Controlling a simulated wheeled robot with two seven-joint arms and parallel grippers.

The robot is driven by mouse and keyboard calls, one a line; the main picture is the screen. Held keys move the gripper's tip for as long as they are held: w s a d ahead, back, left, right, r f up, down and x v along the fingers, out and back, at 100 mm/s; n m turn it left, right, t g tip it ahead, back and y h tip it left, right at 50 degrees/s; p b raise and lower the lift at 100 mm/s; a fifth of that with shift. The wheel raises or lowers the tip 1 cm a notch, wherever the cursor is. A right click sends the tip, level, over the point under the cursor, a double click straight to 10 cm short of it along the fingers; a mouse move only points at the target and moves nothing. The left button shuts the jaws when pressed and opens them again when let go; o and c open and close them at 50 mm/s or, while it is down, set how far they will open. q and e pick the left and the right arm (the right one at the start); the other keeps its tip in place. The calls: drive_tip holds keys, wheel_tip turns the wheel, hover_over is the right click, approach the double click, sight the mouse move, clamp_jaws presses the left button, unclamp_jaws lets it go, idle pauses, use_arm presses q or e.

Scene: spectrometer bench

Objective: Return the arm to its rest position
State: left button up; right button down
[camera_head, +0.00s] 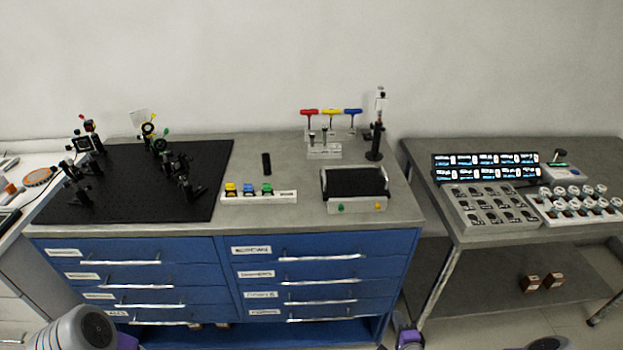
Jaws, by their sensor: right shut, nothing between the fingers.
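My right gripper (404,332) shows only in part at the bottom edge, low in front of the blue cabinet's right side. It is shut and empty, and apart from the bench top. A grey link of my left arm (75,330) comes in at the bottom left. My left gripper is out of the picture. A small piece of my right arm (550,343) shows at the bottom right edge.
The blue drawer cabinet (225,262) carries a black breadboard (130,200) with optic mounts, a strip with coloured-top items (258,196), a black-topped tray (355,185) and a hex key rack (330,133). A second table (415,153) at right holds lit displays (487,167).

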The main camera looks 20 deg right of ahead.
drive_tip(key=a+f+n+g+y, duration=0.2)
drive_tip(key=a+n+g+y, duration=0.15)
drive_tip(key=a, duration=0.55)
drive_tip(key=a+f+n+g+y, duration=0.25)
drive_tip(key=a+n, duration=0.25)
drive_tip(key=a, duration=0.5)
drive_tip(key=s+a+n+g+y, duration=0.1)
drive_tip(key=s+a+n+g, duration=0.6)
drive_tip(key=s, duration=0.6)
drive_tip(key=a+n, duration=0.2)
drive_tip(key=shift+a+f+g, duration=0.15)
drive_tip(key=shift+a+g, duration=0.15)
drive_tip(key=shift+a, duration=0.05)
